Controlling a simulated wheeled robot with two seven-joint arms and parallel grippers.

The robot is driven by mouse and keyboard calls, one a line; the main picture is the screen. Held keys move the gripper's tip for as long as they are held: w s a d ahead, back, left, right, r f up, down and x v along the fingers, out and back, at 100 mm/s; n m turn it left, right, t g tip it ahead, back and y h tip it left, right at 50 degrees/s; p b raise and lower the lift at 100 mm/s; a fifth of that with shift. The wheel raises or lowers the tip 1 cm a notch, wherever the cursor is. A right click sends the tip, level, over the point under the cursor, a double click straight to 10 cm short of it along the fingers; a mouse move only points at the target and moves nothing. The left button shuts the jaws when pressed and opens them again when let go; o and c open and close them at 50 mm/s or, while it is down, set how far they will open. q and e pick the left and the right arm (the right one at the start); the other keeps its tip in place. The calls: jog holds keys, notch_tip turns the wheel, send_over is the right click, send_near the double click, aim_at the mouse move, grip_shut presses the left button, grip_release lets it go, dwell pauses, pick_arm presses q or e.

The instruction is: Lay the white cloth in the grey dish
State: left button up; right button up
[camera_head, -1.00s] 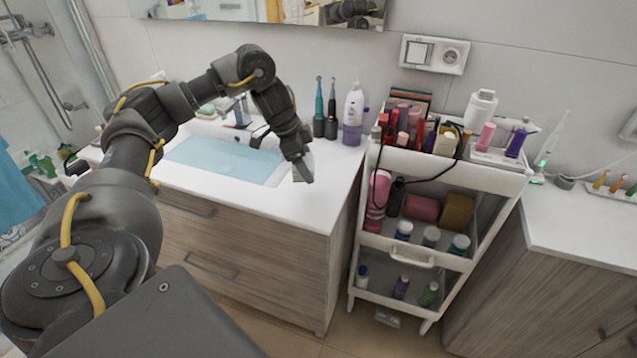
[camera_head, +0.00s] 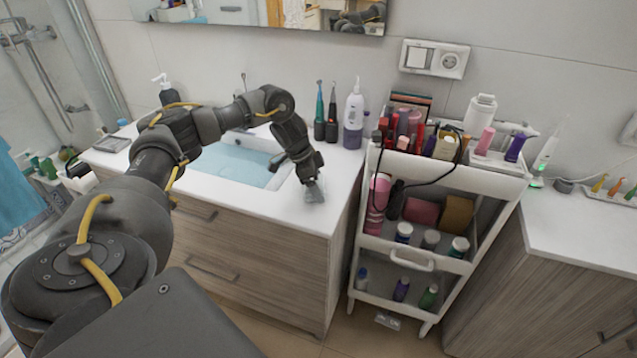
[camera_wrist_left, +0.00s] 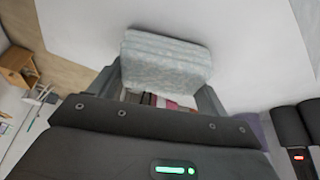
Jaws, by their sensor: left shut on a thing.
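The white cloth (camera_wrist_left: 165,62) is a folded, pale, slightly bluish pad between the fingers of my left gripper (camera_head: 312,178) in the left wrist view. In the head view, the cloth (camera_head: 315,193) shows as a small pale patch below the fingertips, over the counter right of the basin. My left gripper is shut on it. I cannot tell whether the cloth touches the counter. A shallow, square grey dish (camera_head: 112,145) lies at the counter's far left end, well away from the gripper. My right gripper is out of view.
The basin (camera_head: 238,165) lies between dish and cloth. A dark soap bottle (camera_head: 168,95) stands behind the dish. Toothbrushes (camera_head: 325,115) and a white-purple bottle (camera_head: 353,118) stand at the back right. A loaded white cart (camera_head: 450,175) is right of the counter.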

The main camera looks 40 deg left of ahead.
pick_arm(q)
jog(key=o, duration=0.9)
jog(key=shift+f, duration=0.1)
